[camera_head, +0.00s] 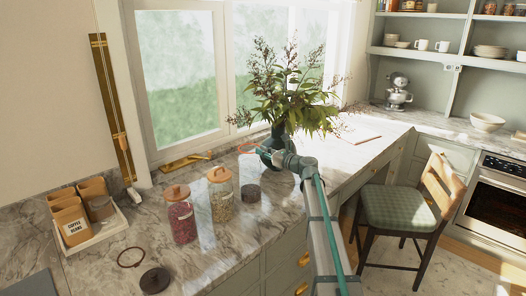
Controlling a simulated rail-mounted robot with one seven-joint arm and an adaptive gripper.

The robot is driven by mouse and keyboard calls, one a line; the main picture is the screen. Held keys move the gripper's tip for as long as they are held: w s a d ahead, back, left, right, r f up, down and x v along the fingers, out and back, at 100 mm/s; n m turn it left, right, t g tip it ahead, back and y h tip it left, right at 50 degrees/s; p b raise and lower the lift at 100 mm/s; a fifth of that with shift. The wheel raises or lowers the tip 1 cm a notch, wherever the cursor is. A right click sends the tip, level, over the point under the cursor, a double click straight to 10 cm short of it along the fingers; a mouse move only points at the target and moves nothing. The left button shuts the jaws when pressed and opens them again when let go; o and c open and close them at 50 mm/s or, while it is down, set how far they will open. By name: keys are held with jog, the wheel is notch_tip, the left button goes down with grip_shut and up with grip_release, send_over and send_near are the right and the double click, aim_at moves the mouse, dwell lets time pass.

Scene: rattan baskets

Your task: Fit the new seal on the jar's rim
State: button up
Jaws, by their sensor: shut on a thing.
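My gripper (263,151) is at the end of my arm, raised in front of the vase. It is shut on a thin orange ring (246,148), which looks like the seal and sticks out to its left. A short dark round container (251,193), perhaps the jar, stands on the counter below the gripper; its rim is too small to make out. A dark brown ring (131,257) lies flat at the front left of the counter. A dark round lid (155,280) lies near it. The held ring is apart from the jars.
Two filled glass jars with wooden lids, one red (181,218) and one pale (221,198), stand left of the dark container. A tray (93,235) of canisters is at left. A leafy vase (278,135) stands behind my gripper. A chair (405,205) is at right.

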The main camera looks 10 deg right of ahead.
jog(key=shift+f+b, duration=1.1)
jog(key=shift+f, duration=1.2)
jog(key=shift+f, duration=0.95)
dwell(0.7)
jog(key=o, duration=0.8)
jog(key=v, duration=1.2)
